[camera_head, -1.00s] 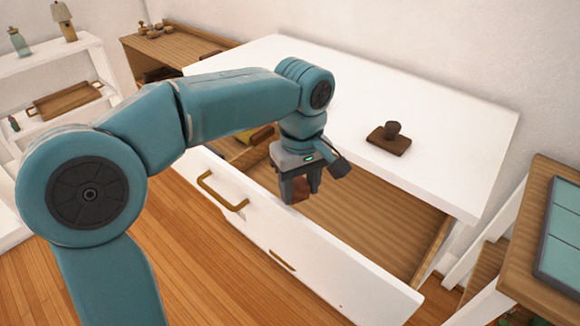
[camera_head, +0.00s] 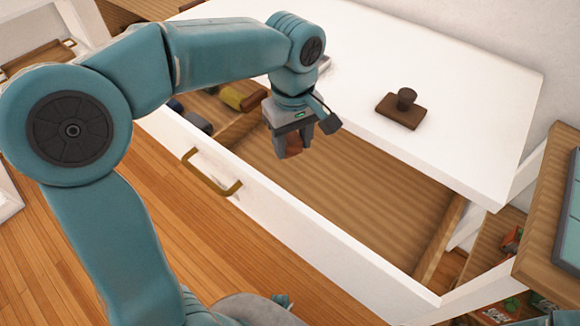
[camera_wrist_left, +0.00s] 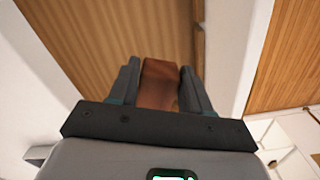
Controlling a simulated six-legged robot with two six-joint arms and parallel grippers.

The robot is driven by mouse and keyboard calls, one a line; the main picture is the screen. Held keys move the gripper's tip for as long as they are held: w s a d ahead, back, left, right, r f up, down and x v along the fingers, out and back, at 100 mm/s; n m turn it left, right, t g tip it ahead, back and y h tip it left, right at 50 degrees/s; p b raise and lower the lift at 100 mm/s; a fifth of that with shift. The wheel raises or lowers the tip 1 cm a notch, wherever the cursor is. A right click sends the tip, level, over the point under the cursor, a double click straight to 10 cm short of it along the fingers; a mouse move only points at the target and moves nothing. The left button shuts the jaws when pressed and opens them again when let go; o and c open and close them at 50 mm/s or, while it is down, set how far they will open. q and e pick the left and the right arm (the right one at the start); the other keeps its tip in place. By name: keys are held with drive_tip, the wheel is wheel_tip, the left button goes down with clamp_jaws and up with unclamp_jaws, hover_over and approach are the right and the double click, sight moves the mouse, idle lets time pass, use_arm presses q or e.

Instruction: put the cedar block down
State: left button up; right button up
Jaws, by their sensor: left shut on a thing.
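The cedar block (camera_head: 291,145) is a small reddish-brown wooden piece. My left gripper (camera_head: 290,150) is shut on it and holds it over the open drawer (camera_head: 350,200). In the left wrist view the cedar block (camera_wrist_left: 160,83) sits between the two dark fingers of the left gripper (camera_wrist_left: 163,80), with the drawer's wooden floor (camera_wrist_left: 110,40) beyond. The drawer's right compartment is bare where I can see it. The block appears raised above the drawer floor; the exact gap cannot be told. My right gripper is not in view.
A divider (camera_head: 240,128) separates the right compartment from a left one holding a yellow-and-brown item (camera_head: 243,97) and dark items (camera_head: 190,118). A brown stamp-like object (camera_head: 403,105) stands on the white top (camera_head: 450,110). The drawer front has a brass handle (camera_head: 210,175).

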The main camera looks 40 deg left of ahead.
sight(293, 156)
use_arm(q)
wheel_tip(293, 156, down, 16)
drive_tip(key=b, duration=0.3)
drive_tip(key=shift+s+d, duration=0.1)
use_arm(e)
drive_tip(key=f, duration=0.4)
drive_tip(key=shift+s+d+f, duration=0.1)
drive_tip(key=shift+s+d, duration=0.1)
use_arm(q)
drive_tip(key=shift+f+b, duration=0.15)
drive_tip(key=shift+b, duration=0.2)
drive_tip(key=o, duration=1)
drive_tip(key=shift+o, duration=0.2)
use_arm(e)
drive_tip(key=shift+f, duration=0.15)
use_arm(q)
drive_tip(key=shift+r, duration=0.25)
wheel_tip(293, 156, up, 12)
drive_tip(key=p, duration=0.3)
drive_tip(key=shift+f, duration=0.1)
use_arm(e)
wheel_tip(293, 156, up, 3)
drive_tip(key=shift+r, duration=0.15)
